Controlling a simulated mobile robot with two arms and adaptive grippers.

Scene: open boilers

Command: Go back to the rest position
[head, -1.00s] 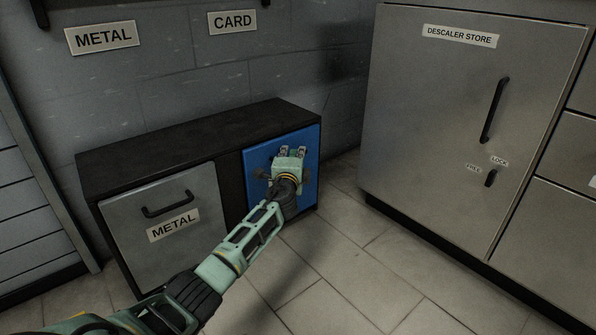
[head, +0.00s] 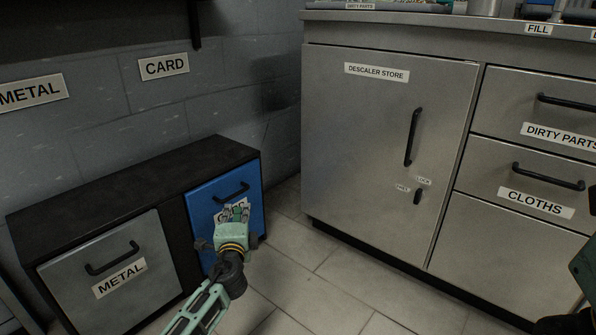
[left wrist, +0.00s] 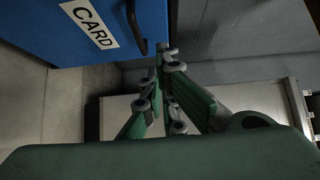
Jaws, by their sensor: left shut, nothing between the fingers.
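My left gripper (head: 236,212) is in front of the blue CARD drawer (head: 197,212) in the head view, below its black handle (head: 231,192), and partly hides the drawer's label. In the left wrist view the left gripper's fingers (left wrist: 163,62) are together with nothing between them, and the blue drawer (left wrist: 60,25) with its CARD label shows at upper left. The fingers look apart from the handle (left wrist: 136,25). A dark green part of my right arm (head: 585,265) shows at the right edge of the head view; its fingers are not visible.
The METAL drawer (head: 90,305) is closed beside the blue one in a low black cabinet (head: 120,185). A steel DESCALER STORE door (head: 360,150) stands to the right, with DIRTY PARTS (head: 500,105) and CLOTHS (head: 480,175) drawers. Tiled floor (head: 310,290) lies clear between.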

